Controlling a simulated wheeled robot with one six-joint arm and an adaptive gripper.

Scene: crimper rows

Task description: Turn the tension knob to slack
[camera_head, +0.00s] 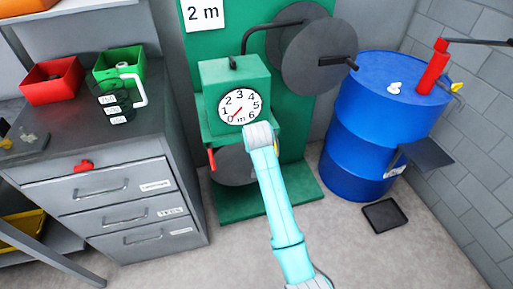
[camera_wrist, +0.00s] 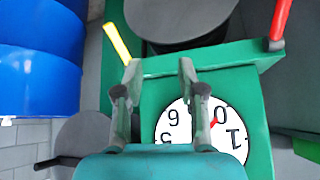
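A green machine (camera_head: 208,72) carries a round white dial (camera_head: 238,106) numbered 0 to 6 with a red needle near 0. A red handle (camera_head: 211,158) is at its lower left. In the wrist view the dial (camera_wrist: 176,122) appears upside down, with the red handle (camera_wrist: 281,18) at right and a yellow handle (camera_wrist: 117,43) at left. My gripper (camera_wrist: 158,72) is open and empty, its fingers apart over the green housing, the yellow handle just beyond the left finger. I cannot tell which part is the tension knob, and no slack mark is readable.
A large grey reel (camera_head: 305,60) is at the machine's upper right. A blue barrel (camera_head: 362,125) stands right of it, a grey drawer cabinet (camera_head: 105,190) left. Red (camera_head: 52,90) and green (camera_head: 120,75) bins sit on the cabinet. A black tray (camera_head: 385,215) lies on the floor.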

